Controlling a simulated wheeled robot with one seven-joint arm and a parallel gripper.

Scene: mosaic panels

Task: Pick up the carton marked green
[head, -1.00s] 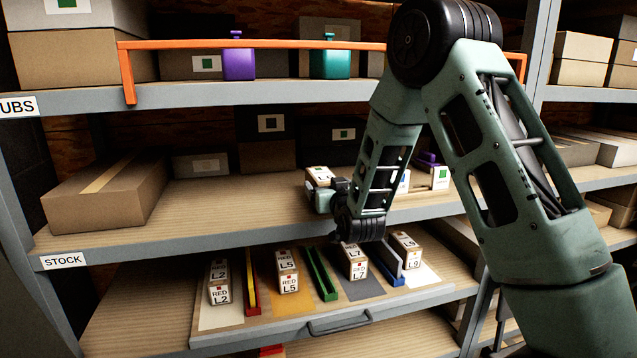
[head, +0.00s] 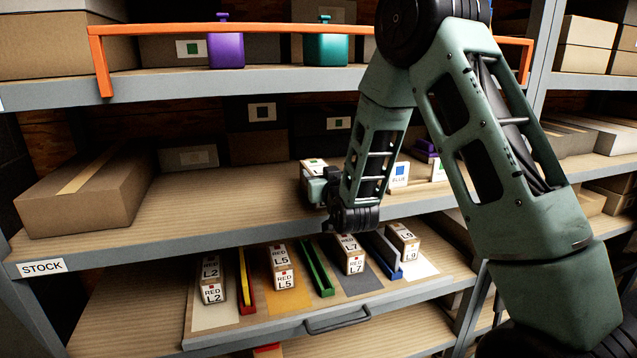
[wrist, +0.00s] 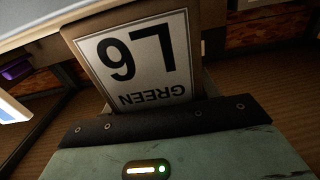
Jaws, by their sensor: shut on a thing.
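The carton marked GREEN (wrist: 135,55) fills the upper middle of the wrist view, its label upside down with a large L and a digit that looks like 6. My gripper (head: 320,188) is shut on this carton. In the head view the carton (head: 313,166) shows only in part, at the middle shelf near its front edge; my gripper and forearm hide the rest. I cannot tell whether it touches the shelf board.
Below, a pull-out tray (head: 365,312) holds several red-marked cartons in lanes with coloured dividers. A large brown box (head: 85,190) lies left on the middle shelf (head: 215,205). An orange rail (head: 280,29) crosses the shelf above.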

